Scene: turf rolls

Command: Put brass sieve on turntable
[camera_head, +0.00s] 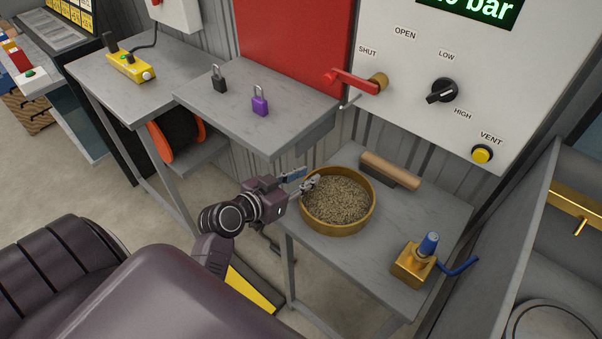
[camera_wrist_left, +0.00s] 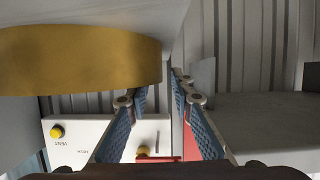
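The brass sieve (camera_head: 367,218), a round brass-coloured pan filled with brown grains, stands on the grey table in the head view. Its brass wall (camera_wrist_left: 80,65) fills the upper left of the left wrist view. My left gripper (camera_head: 304,180) is at the sieve's left edge; its fingers (camera_wrist_left: 161,93) are apart with nothing seen between them. One fingertip overlaps the sieve's edge in the picture; I cannot tell if it touches. A round grey plate (camera_head: 552,326) shows partly at the lower right; I cannot tell whether it is the turntable. My right gripper is out of view.
The sieve's table (camera_head: 430,212) also holds a wooden-handled tool (camera_head: 391,170) behind it and a brass block with blue handle (camera_head: 413,264) at right. A higher shelf (camera_head: 222,105) with two padlocks stands left. The control panel (camera_head: 425,60) rises behind.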

